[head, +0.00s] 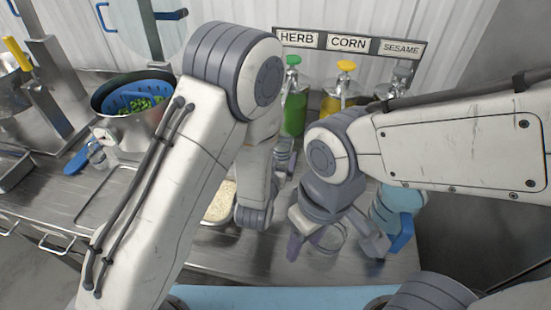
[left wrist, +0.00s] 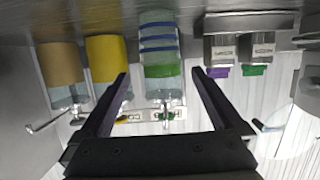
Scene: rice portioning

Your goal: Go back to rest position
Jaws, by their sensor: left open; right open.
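My left gripper (head: 286,158) is mostly hidden behind its own arm in the head view, near the bottles at the back. In the left wrist view its two dark fingers (left wrist: 162,76) are spread with nothing held between them. My right gripper (head: 335,246) is open, low over the front right of the steel counter (head: 260,262). A clear cup (head: 329,238) shows between or just behind its fingers; I cannot tell whether they touch it. A tray of rice (head: 221,203) is partly hidden behind my left arm.
Green (head: 294,112) and yellow (head: 338,103) pump bottles stand under the HERB, CORN and SESAME sign (head: 349,43). A pot (head: 134,119) with a blue strainer (head: 131,100) stands at the left. A blue-handled jug (head: 402,229) is right of my right gripper.

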